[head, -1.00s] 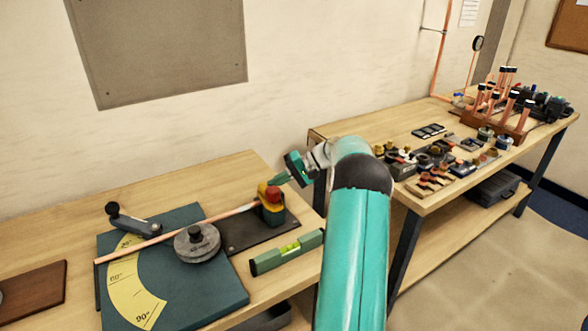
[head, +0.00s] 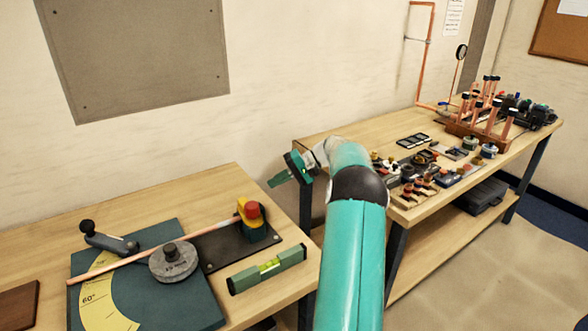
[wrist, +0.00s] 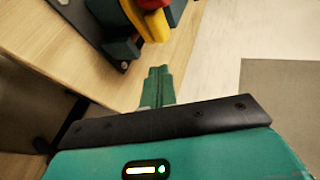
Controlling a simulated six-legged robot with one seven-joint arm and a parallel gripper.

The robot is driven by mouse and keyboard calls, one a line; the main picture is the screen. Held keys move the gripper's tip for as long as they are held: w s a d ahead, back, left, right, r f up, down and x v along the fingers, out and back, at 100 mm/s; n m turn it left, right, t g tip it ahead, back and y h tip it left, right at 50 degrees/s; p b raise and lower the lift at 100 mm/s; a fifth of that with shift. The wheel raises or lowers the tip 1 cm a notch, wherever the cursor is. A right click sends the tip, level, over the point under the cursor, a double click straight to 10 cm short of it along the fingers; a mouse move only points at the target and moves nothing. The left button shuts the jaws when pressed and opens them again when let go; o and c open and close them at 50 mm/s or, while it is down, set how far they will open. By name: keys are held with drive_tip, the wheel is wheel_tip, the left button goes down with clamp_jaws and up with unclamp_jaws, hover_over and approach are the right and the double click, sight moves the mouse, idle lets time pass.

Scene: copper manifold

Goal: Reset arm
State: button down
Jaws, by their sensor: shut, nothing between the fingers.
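My gripper (head: 279,179) is shut and empty. In the head view it hangs in the air between the two benches, above and right of the red and yellow clamp (head: 251,213). In the wrist view its closed fingers (wrist: 157,87) point toward the bench edge and wall, with the red and yellow clamp (wrist: 152,18) beyond them at the top. The fingers are apart from the clamp. My teal arm reaches up from the bottom of the head view.
The near bench holds a bending plate (head: 190,300) with a copper pipe (head: 130,262), a round weight (head: 173,262) and a green level (head: 267,269). The far bench (head: 335,140) carries several small parts and a copper manifold (head: 483,115). A grey panel (head: 135,50) hangs on the wall.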

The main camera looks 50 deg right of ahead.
drive_tip(key=d, duration=0.1)
drive_tip(key=s+d+r, duration=0.1)
drive_tip(key=d, duration=0.1)
drive_tip(key=d+r, duration=0.1)
drive_tip(key=d, duration=0.1)
drive_tip(key=shift+s+d+r, duration=0.1)
drive_tip(key=shift+s+r, duration=0.1)
